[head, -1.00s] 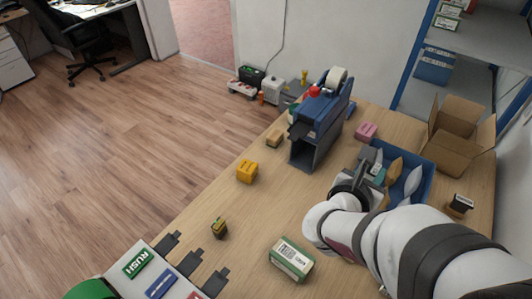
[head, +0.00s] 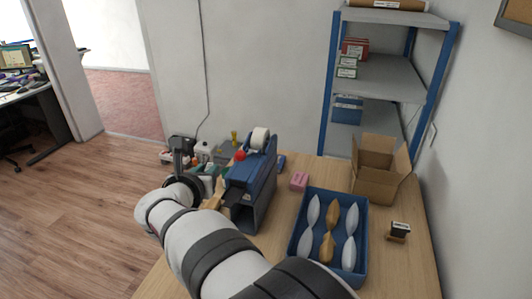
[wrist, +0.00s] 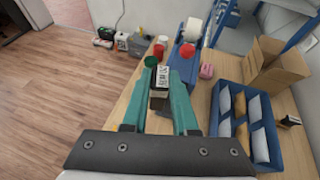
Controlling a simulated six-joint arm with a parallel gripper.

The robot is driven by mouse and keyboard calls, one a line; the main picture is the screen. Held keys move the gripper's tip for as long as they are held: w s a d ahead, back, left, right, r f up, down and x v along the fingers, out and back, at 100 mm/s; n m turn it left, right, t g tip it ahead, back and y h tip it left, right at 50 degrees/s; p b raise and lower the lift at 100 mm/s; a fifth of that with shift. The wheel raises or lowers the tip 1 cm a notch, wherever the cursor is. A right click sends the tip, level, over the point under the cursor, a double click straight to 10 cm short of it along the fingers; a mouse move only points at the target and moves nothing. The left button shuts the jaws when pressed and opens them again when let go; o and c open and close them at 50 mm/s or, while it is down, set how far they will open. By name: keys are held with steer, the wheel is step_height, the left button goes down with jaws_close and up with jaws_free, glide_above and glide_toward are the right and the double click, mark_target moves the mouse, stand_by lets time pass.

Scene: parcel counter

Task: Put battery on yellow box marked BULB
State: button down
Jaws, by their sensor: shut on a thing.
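My gripper (head: 179,146) is raised at the left of the tape dispenser in the head view. In the wrist view its teal fingers (wrist: 163,95) are shut on a small dark block with a white printed label, which seems to be the battery (wrist: 162,76). The print is too small to read for certain. The yellow box is not visible in either current view. My arm covers much of the left part of the counter in the head view.
A blue tape dispenser (head: 254,180) stands beside my gripper. A blue tray (head: 294,246) of pouches, a pink block (head: 299,181), an open carton (head: 377,180) and a stamp-like block (head: 398,231) lie to the right. A blue-framed shelf (head: 388,72) stands behind.

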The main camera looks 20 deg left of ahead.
steer(key=s+a+f+n+y, duration=0.1)
steer(key=s+a+n+y, duration=0.15)
steer(key=a, duration=0.75)
steer(key=shift+m+h, duration=0.25)
steer(key=shift+m, duration=0.2)
steer(key=f, duration=2)
steer(key=shift+d+f, duration=0.35)
steer(key=c, duration=0.7)
jaws_free()
steer(key=shift+f, duration=0.15)
